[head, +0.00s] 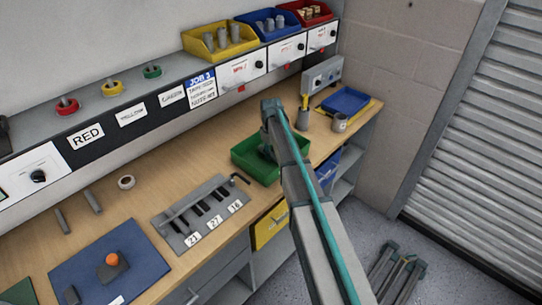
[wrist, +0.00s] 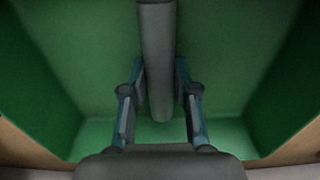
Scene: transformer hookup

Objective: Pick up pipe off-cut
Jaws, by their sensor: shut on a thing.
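The pipe off-cut (wrist: 157,50) is a plain grey cylinder in the wrist view. It runs from the top edge down between the two fingers. My gripper (wrist: 159,95) is shut on it, with one finger on each side. Both are over or inside the green bin (wrist: 60,60), whose walls surround them in the wrist view. In the head view my gripper (head: 268,150) reaches down into the green bin (head: 243,161), and my arm hides much of the bin and the pipe. I cannot tell whether the pipe touches the bin's floor.
A rack (head: 202,212) with numbered slots lies left of the bin. A blue mat (head: 100,275) is at the front left. Yellow (head: 222,42), blue and red bins sit on the shelf above.

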